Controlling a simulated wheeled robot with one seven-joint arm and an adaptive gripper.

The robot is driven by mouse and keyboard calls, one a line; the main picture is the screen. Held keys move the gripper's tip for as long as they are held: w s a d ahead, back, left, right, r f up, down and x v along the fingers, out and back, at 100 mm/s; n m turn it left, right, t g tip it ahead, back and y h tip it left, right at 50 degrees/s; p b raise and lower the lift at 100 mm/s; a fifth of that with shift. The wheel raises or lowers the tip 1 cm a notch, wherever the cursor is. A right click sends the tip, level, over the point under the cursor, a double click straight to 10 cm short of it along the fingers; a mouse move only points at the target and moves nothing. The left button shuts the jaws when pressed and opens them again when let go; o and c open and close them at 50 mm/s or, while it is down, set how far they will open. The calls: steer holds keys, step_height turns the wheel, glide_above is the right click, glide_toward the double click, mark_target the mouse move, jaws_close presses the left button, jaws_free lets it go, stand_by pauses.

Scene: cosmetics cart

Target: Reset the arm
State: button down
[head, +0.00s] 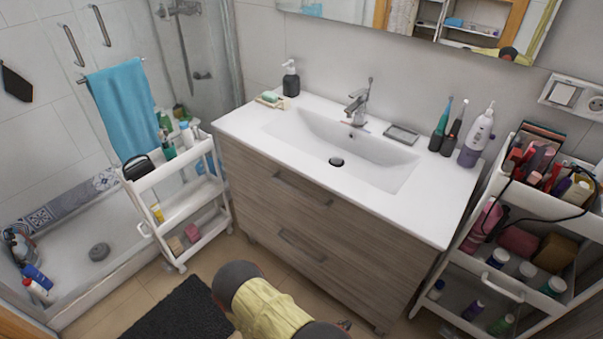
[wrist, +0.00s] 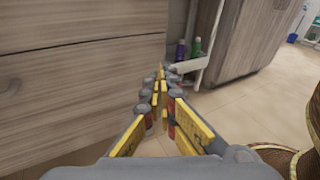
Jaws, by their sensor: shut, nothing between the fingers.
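My gripper (wrist: 160,78) shows in the wrist view with its yellow and grey fingers brought together and nothing between them. It points low along the wooden cabinet front, above the tiled floor. In the head view my yellow and grey arm is at the bottom centre, in front of the washbasin cabinet (head: 300,222). Only a small part near the gripper shows there, by the cabinet's foot. The white cosmetics cart (head: 487,282) stands at the right of the cabinet, and its lower part shows beyond my fingers in the wrist view (wrist: 188,66).
A second white cart (head: 183,207) with bottles stands left of the cabinet, by the shower tray (head: 120,248). A dark mat (head: 180,312) lies on the floor at my arm's left. Bottles (head: 480,135) and electric toothbrushes stand on the white sink top (head: 420,212).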

steer(key=s+a+r+m+g+y, duration=0.15)
steer(key=r+m+g+y, duration=0.35)
steer(key=r, duration=0.6)
steer(key=s+a+r+m+g+y+p, duration=0.1)
steer(key=s+r+m+y, duration=0.35)
steer(key=r, duration=0.75)
steer(key=s+a+r+m+g+y, duration=0.1)
steer(key=r+m+g+y, duration=0.1)
steer(key=r+m, duration=0.75)
steer(key=s+d+r+m+t+y, duration=0.1)
steer(key=d+r+t, duration=0.1)
steer(key=r, duration=0.6)
steer(key=s+d+r+m+t+y+p, duration=0.1)
steer(key=d+r+m+t, duration=0.1)
steer(key=r, duration=0.6)
steer(key=s+d+r+m+t+y, duration=0.1)
steer(key=d+r+t, duration=0.2)
steer(key=r, duration=0.5)
steer(key=shift+s+d+t, duration=0.3)
steer(key=shift+s+d, duration=0.05)
steer(key=shift+d, duration=0.35)
steer(key=shift+r, duration=0.1)
